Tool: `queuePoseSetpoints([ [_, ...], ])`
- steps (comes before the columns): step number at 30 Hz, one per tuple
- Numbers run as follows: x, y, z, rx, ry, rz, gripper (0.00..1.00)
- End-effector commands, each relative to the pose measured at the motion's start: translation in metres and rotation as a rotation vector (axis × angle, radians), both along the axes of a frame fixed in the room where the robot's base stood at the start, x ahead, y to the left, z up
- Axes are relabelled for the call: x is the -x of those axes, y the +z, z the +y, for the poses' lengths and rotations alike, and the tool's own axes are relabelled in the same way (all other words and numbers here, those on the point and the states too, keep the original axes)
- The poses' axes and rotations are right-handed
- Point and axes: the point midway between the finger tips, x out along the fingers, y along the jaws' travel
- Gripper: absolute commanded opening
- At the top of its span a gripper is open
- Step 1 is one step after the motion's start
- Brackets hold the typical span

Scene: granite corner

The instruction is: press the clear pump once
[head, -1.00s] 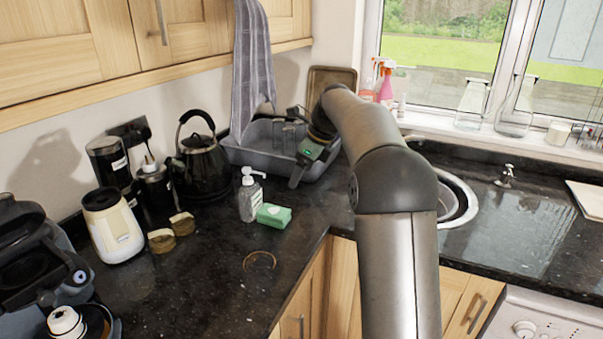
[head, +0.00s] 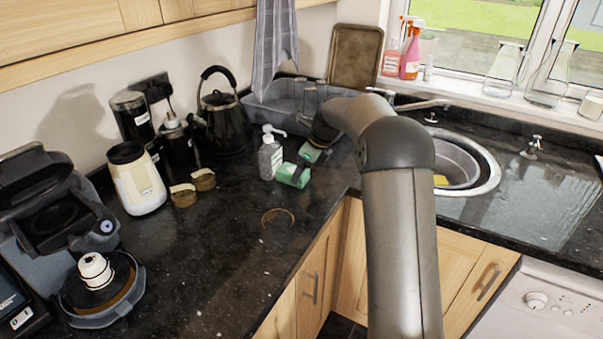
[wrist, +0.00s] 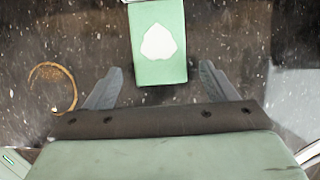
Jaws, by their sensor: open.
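The clear pump bottle (head: 269,160) with a white pump head stands upright on the dark counter in the head view, its nozzle pointing right. A green box (head: 293,175) lies right beside it. My gripper (head: 304,163) is low over the counter, just right of the bottle and close to the green box. In the wrist view my gripper (wrist: 158,82) is open, two dark fingers spread and empty. The green box (wrist: 158,42), with a white mark, shows ahead between them. The pump is not clearly visible there, and the fingertips are hard to make out in the head view.
A black kettle (head: 223,125), black canisters (head: 179,148) and a cream appliance (head: 137,180) stand left of the bottle. A grey basin (head: 262,118) is behind it, the sink (head: 462,165) to the right. The counter in front, around a brown ring (head: 277,217), is clear.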

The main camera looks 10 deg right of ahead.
Motion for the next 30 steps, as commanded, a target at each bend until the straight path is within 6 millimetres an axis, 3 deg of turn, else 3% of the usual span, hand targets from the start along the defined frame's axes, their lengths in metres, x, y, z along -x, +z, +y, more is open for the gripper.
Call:
queuePoseSetpoints([
  [6,-0.006,-0.021,0.006,0.001,0.000,0.001,0.78],
  [17,-0.007,-0.026,0.008,0.001,0.000,-0.001,0.78],
  [18,-0.007,-0.026,0.008,0.001,-0.001,0.000,0.75],
  [23,-0.007,-0.025,0.008,0.001,-0.001,0.000,0.31],
  [30,-0.005,-0.025,0.006,0.000,-0.001,0.000,0.30],
])
